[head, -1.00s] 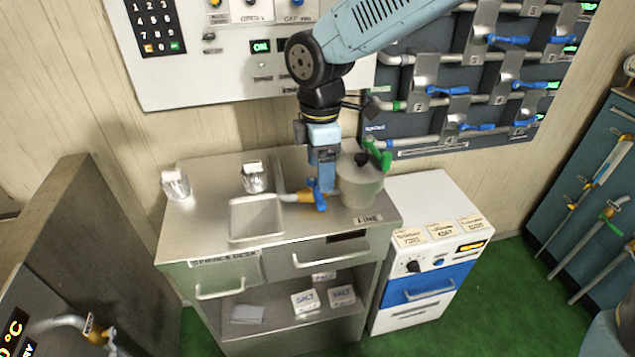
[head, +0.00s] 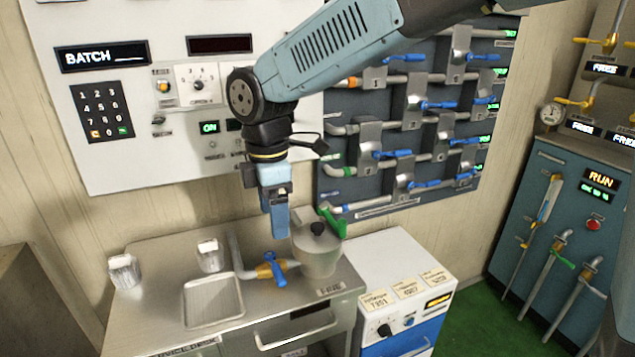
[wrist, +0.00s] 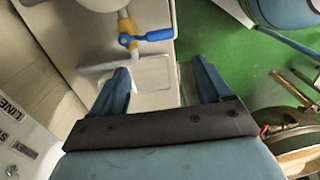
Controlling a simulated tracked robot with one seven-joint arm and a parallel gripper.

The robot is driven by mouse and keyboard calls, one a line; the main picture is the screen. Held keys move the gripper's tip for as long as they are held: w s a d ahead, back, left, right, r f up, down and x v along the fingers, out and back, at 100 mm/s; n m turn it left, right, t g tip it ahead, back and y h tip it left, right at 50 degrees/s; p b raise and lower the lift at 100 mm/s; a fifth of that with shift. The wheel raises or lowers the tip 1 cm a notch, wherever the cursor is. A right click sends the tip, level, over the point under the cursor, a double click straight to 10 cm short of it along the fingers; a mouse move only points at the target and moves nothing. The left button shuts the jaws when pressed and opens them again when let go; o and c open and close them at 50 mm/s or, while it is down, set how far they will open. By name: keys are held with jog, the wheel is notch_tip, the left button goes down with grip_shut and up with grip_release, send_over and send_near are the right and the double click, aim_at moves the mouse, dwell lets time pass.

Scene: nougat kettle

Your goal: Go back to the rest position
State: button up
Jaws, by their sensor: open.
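My gripper (head: 281,222) hangs pointing down above the metal desk, over the blue-handled valve and left of the grey kettle. In the wrist view my gripper (wrist: 160,82) has its two blue fingers apart with nothing between them. The blue valve handle (head: 277,270) sits on a brass fitting in the pipe beside the kettle, and it also shows in the wrist view (wrist: 155,35). My fingers are clear of it. The grey kettle (head: 317,258) has a lid with a black knob and a green handle (head: 331,222) at its back right.
A control panel (head: 180,140) and a valve board (head: 350,185) hang on the wall behind.

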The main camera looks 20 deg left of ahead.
jog(key=w+d+r+m+t, duration=0.15)
jog(key=d+m, duration=0.25)
jog(key=d, duration=0.4)
jog(key=w+d+r+m, duration=0.2)
jog(key=d+m, duration=0.2)
jog(key=d, duration=0.3)
jog(key=w+d+r+m+t, duration=0.15)
jog(key=d+m, duration=0.25)
jog(key=d, duration=0.4)
jog(key=s+d+r+m+t, duration=0.1)
jog(key=s+d+m, duration=0.3)
jog(key=d, duration=0.6)
jog(key=s+d+m+t, duration=0.1)
jog(key=s+d+m, duration=0.3)
jog(key=d+m, duration=0.5)
jog(key=shift+s+d+r+m+t, duration=0.15)
jog(key=shift+d+r+m+t, duration=0.2)
jog(key=shift+d, duration=0.9)
